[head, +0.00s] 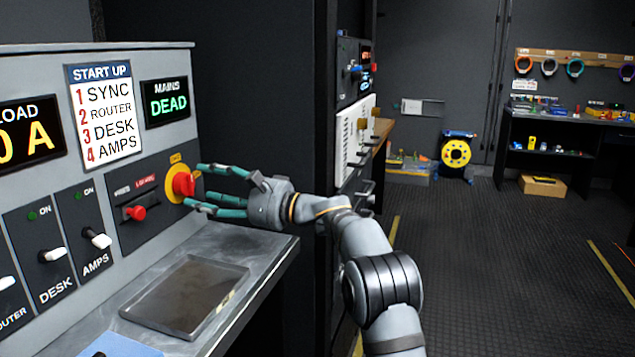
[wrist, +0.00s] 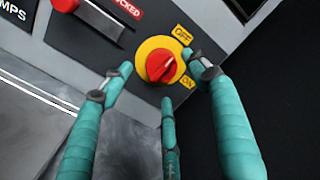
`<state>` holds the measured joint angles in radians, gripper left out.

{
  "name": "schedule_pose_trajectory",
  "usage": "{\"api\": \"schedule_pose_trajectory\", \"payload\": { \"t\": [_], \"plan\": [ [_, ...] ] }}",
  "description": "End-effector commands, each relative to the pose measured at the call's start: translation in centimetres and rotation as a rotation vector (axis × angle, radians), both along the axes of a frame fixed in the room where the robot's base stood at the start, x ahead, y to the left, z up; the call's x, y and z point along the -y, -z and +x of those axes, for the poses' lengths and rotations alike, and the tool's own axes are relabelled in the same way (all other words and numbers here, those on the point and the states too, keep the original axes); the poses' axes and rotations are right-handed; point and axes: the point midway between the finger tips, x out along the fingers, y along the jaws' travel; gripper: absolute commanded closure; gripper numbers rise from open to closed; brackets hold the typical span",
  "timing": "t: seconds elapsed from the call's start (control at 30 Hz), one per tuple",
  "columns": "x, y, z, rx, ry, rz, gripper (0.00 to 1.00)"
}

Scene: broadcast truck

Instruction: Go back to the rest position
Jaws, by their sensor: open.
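My gripper (head: 205,190) has teal fingers and is in front of the panel at the red rotary knob. In the wrist view its fingers (wrist: 158,85) are spread apart around the knob, open and holding nothing. The red knob (wrist: 161,66) sits on a yellow round plate with OFF and ON labels, and its pointer lies at a slant between the upper right and lower left. The knob also shows in the head view (head: 183,184), partly beside the fingertips. Whether any finger touches the knob, I cannot tell.
The MAINS display (head: 166,103) reads DEAD. Switch levers for DESK (head: 52,255) and AMPS (head: 98,238) are on the left. A red-ended slide handle (head: 136,212) is left of the knob. A tray (head: 185,295) lies on the ledge below. Open floor (head: 470,240) lies to the right.

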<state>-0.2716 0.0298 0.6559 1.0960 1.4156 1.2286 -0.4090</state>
Motion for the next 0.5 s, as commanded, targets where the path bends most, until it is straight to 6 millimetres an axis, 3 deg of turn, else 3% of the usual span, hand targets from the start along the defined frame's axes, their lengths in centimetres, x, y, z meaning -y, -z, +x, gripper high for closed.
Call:
{"api": "schedule_pose_trajectory", "payload": {
  "t": [0.2, 0.5],
  "plan": [
    [-2.8, -0.2, 1.0, 0.000, 0.000, 0.001, 0.40],
    [-4.2, -0.4, 1.4, -0.008, 0.003, 0.003, 0.40]
  ]
}}
